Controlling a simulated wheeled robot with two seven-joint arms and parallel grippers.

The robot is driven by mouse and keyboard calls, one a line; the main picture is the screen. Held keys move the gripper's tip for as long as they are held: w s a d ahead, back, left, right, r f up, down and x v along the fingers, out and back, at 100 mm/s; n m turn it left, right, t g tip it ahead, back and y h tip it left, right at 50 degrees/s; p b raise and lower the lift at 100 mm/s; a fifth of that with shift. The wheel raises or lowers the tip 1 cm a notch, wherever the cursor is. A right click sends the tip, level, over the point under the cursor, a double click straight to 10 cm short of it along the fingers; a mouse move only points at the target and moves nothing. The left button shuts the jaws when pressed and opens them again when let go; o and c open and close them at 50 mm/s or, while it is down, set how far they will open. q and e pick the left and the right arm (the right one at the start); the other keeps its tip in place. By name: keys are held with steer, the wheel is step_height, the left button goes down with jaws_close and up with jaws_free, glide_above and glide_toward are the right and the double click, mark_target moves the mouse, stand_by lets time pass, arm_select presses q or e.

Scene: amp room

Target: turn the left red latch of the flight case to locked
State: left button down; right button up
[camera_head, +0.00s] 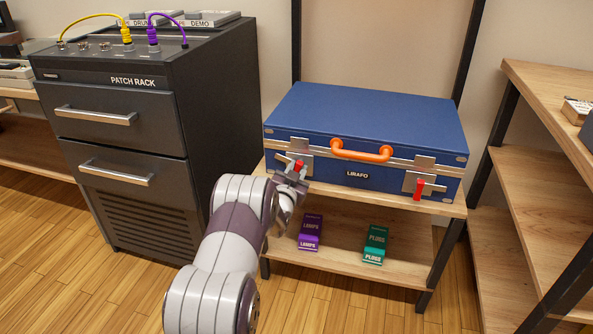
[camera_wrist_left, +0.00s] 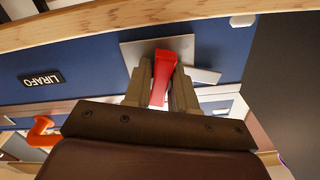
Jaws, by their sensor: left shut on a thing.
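The blue flight case (camera_head: 370,115) lies closed on the wooden shelf, with an orange handle (camera_head: 361,152) on its front. Its left red latch (camera_head: 298,165) sits on a metal plate, partly hidden by my left gripper. My left gripper (camera_head: 292,172) is at that latch. In the left wrist view the two fingers (camera_wrist_left: 162,88) are shut on the red latch (camera_wrist_left: 165,70), one on each side. The right red latch (camera_head: 419,189) hangs downward on its plate, with nothing touching it. My right gripper is not in view.
A dark patch rack (camera_head: 128,120) with two drawers stands left of the case. Purple (camera_head: 311,232) and green (camera_head: 376,245) boxes sit on the lower shelf (camera_head: 345,262). Black shelf posts and another wooden shelf (camera_head: 540,180) stand to the right.

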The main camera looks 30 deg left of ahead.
arm_select(q)
steer(key=m, duration=0.3)
steer(key=shift+m, duration=0.3)
steer(key=m, duration=0.3)
steer(key=shift+f+m, duration=0.1)
steer(key=shift+m, duration=0.2)
steer(key=m, duration=0.3)
steer(key=shift+m, duration=1.9)
steer(key=shift+f, duration=0.1)
steer(key=c, duration=1)
jaws_free()
steer(key=shift+o, duration=0.2)
